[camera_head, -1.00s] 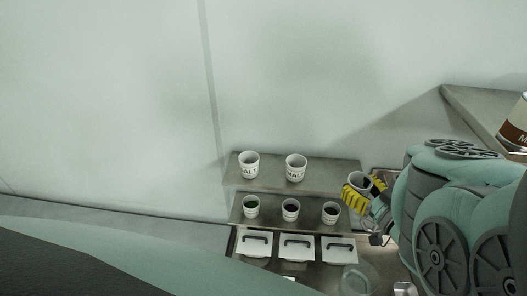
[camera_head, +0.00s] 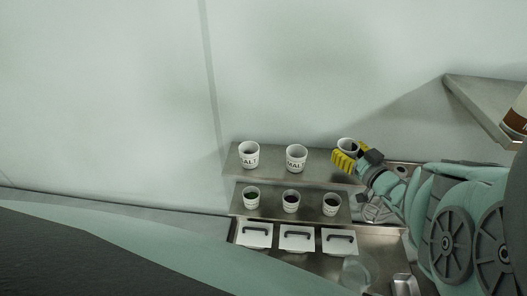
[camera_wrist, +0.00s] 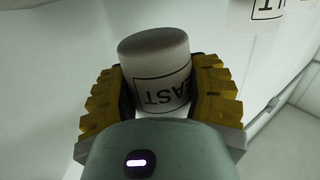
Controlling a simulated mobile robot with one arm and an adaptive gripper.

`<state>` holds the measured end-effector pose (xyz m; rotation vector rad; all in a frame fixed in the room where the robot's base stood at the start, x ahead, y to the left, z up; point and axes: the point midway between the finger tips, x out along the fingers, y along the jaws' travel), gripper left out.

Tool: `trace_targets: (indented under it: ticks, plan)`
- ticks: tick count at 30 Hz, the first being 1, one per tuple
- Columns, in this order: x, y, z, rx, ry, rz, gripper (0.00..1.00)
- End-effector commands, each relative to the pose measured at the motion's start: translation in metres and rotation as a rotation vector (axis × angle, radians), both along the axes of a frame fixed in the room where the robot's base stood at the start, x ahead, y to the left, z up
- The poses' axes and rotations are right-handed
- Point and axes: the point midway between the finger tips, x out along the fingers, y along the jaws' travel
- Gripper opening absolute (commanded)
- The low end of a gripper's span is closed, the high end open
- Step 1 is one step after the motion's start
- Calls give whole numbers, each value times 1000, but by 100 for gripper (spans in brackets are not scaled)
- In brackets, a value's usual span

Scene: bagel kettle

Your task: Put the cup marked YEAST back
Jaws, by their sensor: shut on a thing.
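The YEAST cup is white with a black-framed label, and part of the word shows upside down in the wrist view (camera_wrist: 155,60). My gripper (camera_head: 346,157) has yellow fingers on both sides of the cup (camera_head: 348,145) and is shut on it. In the head view the cup is at the right end of the upper shelf (camera_head: 270,176), to the right of the two other cups there. I cannot tell whether its base touches the shelf.
Cups marked SALT (camera_head: 249,158) and MALT (camera_head: 296,160) stand on the upper shelf. Three smaller cups (camera_head: 291,203) stand on the lower shelf, above lidded bins (camera_head: 297,238). A clear container (camera_head: 357,272) is at the lower right. Another shelf (camera_head: 482,105) juts out at right.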

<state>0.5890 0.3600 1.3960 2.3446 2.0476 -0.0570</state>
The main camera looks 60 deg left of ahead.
Motion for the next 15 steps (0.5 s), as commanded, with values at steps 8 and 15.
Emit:
trace_targets:
  ticks: [8,15]
  plan:
    - [1,-1,-29,-1,-3,-3,19]
    - [1,0,-34,0,-2,0,19]
